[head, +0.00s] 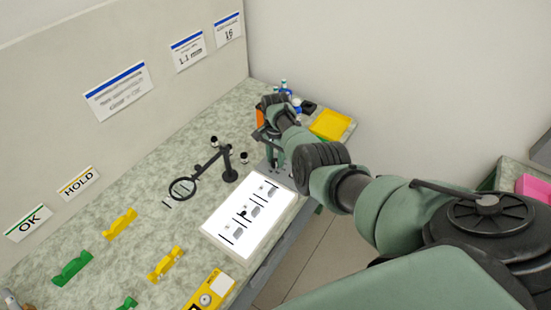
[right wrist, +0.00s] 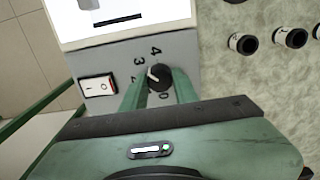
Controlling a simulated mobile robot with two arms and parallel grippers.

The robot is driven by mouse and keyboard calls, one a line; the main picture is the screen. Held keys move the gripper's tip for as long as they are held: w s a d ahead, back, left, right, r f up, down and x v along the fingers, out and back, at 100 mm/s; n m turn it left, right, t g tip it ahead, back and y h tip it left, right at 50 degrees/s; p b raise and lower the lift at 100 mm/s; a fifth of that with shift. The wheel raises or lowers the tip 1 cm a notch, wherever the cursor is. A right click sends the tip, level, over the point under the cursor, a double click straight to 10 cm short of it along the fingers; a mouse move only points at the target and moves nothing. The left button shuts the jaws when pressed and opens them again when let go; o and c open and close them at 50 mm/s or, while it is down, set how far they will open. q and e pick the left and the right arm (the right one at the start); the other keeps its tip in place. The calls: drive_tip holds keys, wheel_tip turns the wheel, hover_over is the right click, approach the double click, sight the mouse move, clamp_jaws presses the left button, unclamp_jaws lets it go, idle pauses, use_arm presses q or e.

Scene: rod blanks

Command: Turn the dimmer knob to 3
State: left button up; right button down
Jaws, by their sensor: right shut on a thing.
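The dark round dimmer knob (right wrist: 158,77) is on the grey control panel (right wrist: 113,58) of the light box in the right wrist view. Its white pointer mark faces up-left, roughly toward the printed 3. The 4 is above it and a 0 is at lower right; other numerals are partly hidden by my fingers. My right gripper (right wrist: 159,90) is shut on the knob, one finger on each side. In the head view my right gripper (head: 274,160) is at the far end of the lit white panel (head: 281,206), and the knob is hidden there. My left gripper is not seen.
A magnifier on a stand (head: 229,174) is close to my right gripper. Small dark-ended cylinders (right wrist: 243,43) stand nearby. A yellow tray (head: 331,124) is at the far end; yellow and green holders (head: 120,225) are at left.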

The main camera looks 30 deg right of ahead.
sight(276, 161)
drive_tip(key=c, duration=1.1)
unclamp_jaws()
drive_tip(key=shift+r, duration=0.1)
drive_tip(key=shift+r, duration=0.35)
wheel_tip(276, 161, up, 7)
drive_tip(key=shift+f+p, duration=0.1)
drive_tip(key=shift+p, duration=0.3)
